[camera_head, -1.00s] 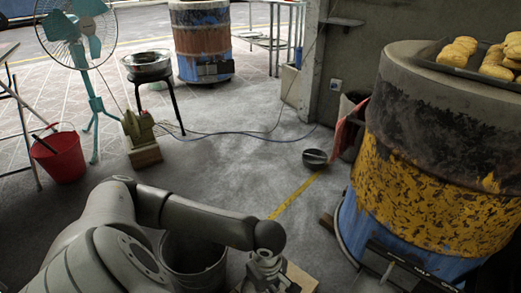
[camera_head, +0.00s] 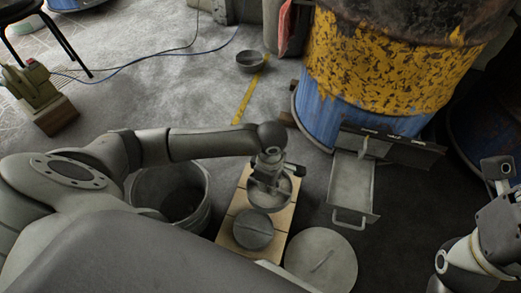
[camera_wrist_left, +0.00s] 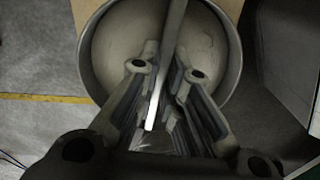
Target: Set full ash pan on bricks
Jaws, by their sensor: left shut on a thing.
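My left gripper (camera_head: 268,178) is shut on the bar of a round grey metal pan (camera_head: 272,200), over the far part of a tan brick platform (camera_head: 228,213). In the left wrist view the fingers (camera_wrist_left: 165,88) close around the bar, which runs across the shallow round pan (camera_wrist_left: 112,45). I cannot tell whether the pan touches the bricks or what is in it. A second round grey piece (camera_head: 254,230) lies on the near bricks. A rectangular metal drawer (camera_head: 352,185) with a front handle sticks out under the yellow-and-blue barrel oven (camera_head: 385,70). My right gripper (camera_head: 497,168) is at the right edge, its fingers unclear.
A grey bucket (camera_head: 170,195) stands left of the bricks, partly behind my left arm. A round lid (camera_head: 321,260) lies on the floor to the right. A small bowl (camera_head: 250,61) sits by the yellow floor line.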

